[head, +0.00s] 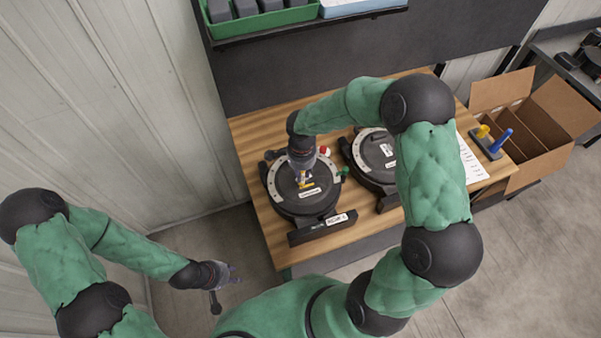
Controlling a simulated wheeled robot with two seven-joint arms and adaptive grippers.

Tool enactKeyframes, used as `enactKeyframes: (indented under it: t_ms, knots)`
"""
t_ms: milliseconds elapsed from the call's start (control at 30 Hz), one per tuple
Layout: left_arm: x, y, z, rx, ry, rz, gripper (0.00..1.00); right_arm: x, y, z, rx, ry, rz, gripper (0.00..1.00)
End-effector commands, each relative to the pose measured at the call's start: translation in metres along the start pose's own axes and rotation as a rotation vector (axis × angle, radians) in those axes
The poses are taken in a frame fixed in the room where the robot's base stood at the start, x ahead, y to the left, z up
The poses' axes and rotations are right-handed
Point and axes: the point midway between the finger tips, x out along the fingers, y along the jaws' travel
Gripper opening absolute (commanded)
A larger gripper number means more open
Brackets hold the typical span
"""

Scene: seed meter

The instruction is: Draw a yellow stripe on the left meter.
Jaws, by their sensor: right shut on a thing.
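The left meter (282,198) is a round dark disc with a light grey rim segment and small labels, lying on the wooden table. My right gripper (303,175) reaches down over its middle and is shut on a slim marker, mostly hidden by the fingers. A small yellow patch (306,186) shows at the fingertips on the meter's face; I cannot tell whether it is the marker's tip or a drawn mark. My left gripper (228,274) hangs empty left of the table, over the floor; its finger opening is too small to judge.
The right meter (372,154) stands beside it, partly behind my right arm. A dark holder (490,149) with a yellow piece (483,131) and a blue marker (501,139) lies right, near a white sheet (470,160) and an open cardboard box (540,150). A shelf with bins is above.

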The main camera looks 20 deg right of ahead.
Motion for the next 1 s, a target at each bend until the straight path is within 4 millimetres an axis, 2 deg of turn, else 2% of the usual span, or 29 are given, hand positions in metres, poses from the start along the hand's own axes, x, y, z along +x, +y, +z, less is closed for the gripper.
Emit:
enactKeyframes:
  t_ms: [1000]
  knots:
    - [0.0082,-0.0029,-0.0003,0.000,0.000,0.000,0.34,0.0010,0.0021,-0.0087,0.000,0.001,0.001,0.00]
